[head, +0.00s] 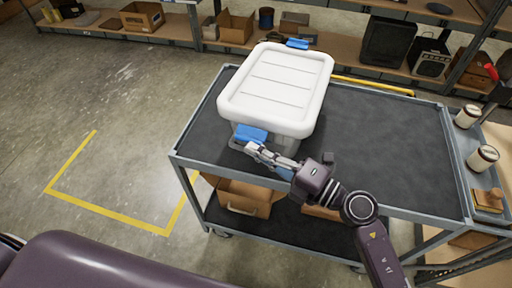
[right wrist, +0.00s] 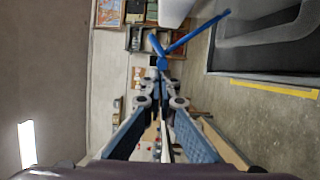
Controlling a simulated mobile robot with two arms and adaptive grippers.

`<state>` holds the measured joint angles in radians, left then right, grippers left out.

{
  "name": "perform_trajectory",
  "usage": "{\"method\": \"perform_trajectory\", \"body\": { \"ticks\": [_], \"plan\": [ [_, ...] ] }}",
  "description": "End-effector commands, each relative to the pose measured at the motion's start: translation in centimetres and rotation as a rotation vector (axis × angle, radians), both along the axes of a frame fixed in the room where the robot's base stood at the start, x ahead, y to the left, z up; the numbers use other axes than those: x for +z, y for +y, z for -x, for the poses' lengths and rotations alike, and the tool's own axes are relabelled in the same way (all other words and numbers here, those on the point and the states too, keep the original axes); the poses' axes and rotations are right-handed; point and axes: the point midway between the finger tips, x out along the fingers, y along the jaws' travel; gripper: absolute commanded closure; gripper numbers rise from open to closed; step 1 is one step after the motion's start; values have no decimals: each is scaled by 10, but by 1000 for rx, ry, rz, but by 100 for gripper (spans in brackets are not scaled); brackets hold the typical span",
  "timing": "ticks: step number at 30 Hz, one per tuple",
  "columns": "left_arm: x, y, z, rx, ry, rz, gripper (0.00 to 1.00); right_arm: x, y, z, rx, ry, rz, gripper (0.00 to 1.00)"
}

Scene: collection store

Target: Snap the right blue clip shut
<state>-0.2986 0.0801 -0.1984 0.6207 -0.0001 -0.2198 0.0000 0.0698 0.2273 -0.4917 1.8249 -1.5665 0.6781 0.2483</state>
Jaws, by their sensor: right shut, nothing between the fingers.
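A clear box with a white lid (head: 277,85) stands on the dark top of a grey cart. A blue clip (head: 251,132) is at its near end and another blue clip (head: 298,43) at its far end. The near clip appears to stick outward from the lid edge. My right gripper (head: 250,147) is shut and empty, its tips just below or against this clip; contact is unclear. In the right wrist view, blue clip parts (right wrist: 186,41) spread out just beyond the fingertips (right wrist: 162,78). My left gripper is out of view.
The cart top (head: 390,130) is clear right of the box, with a yellow strip (head: 372,86) along its far edge. Jars (head: 483,158) stand in a tray at the right end. A cardboard box (head: 243,197) sits on the lower shelf. Loaded shelves stand behind.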

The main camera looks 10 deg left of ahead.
Motion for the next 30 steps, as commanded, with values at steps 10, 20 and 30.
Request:
{"method": "perform_trajectory", "body": {
  "ticks": [10,20,30],
  "plan": [
    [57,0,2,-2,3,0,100,24,-3,-14,-2,156,-19,100],
    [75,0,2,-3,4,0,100,35,-5,-37,-1,150,-18,100],
    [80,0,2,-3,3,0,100,40,-7,-53,0,149,-19,100]
  ]
}}
